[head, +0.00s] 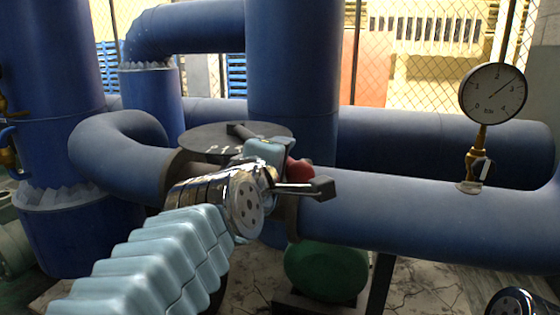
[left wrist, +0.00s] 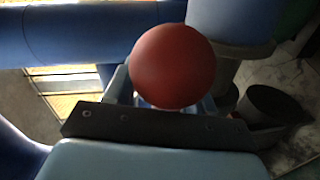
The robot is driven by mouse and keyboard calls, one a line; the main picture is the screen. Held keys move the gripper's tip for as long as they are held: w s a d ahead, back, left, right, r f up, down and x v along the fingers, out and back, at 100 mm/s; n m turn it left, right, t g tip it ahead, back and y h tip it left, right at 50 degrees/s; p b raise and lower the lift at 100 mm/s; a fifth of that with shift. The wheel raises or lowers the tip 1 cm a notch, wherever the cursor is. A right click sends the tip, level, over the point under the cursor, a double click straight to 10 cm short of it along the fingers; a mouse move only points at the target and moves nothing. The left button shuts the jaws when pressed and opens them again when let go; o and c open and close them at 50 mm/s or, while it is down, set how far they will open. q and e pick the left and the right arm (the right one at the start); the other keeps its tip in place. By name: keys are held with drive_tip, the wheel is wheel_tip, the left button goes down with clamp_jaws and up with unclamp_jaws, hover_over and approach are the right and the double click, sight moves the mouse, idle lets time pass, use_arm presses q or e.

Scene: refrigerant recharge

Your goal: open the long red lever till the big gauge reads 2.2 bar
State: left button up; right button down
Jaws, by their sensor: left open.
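The red ball knob (head: 299,170) of the lever shows at my left gripper (head: 281,160) in the head view, in front of the blue pipe. The rest of the lever is hidden. In the left wrist view the red knob (left wrist: 173,66) is large and close, over the dark finger bar (left wrist: 150,131).
A thick blue horizontal pipe (head: 420,215) runs to the right beneath the gauge. A dark round disc (head: 205,140) lies behind my left wrist. A green rounded body (head: 327,270) sits below the pipe. Upright blue pipes (head: 292,60) stand behind.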

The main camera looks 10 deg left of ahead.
use_arm(q)
drive_tip(key=shift+s, duration=0.1)
drive_tip(key=s+a+r+b, duration=0.1)
drive_tip(key=s+r, duration=0.1)
drive_tip(key=s, duration=1.1)
drive_tip(key=shift+s+a+b, duration=0.2)
drive_tip(key=shift+a+b, duration=0.15)
drive_tip(key=w+a+f+m+g, duration=0.1)
drive_tip(key=w+a+f+g, duration=0.1)
drive_tip(key=w+a+f, duration=0.45)
drive_tip(key=w+a+f+g, duration=0.1)
drive_tip(key=w+a+f, duration=0.3)
drive_tip(key=w+f, duration=0.45)
wheel_tip(320, 180, down, 23)
drive_tip(key=w+d+m+g+h, duration=0.1)
drive_tip(key=w+m+g+h, duration=0.1)
drive_tip(key=w+m+g, duration=0.15)
drive_tip(key=s+d+f+m+g, duration=0.2)
drive_tip(key=s+d+f+g, duration=0.15)
drive_tip(key=f, duration=0.65)
drive_tip(key=s+d+f+m+g, duration=0.2)
drive_tip(key=s+f, duration=0.2)
drive_tip(key=f, duration=0.6)
drive_tip(key=s+d+f+m+g, duration=0.3)
drive_tip(key=s+d+f+m, duration=0.1)
drive_tip(key=s+f, duration=0.9)
drive_tip(key=shift+s+m+g, duration=0.3)
drive_tip(key=shift+m, duration=0.15)
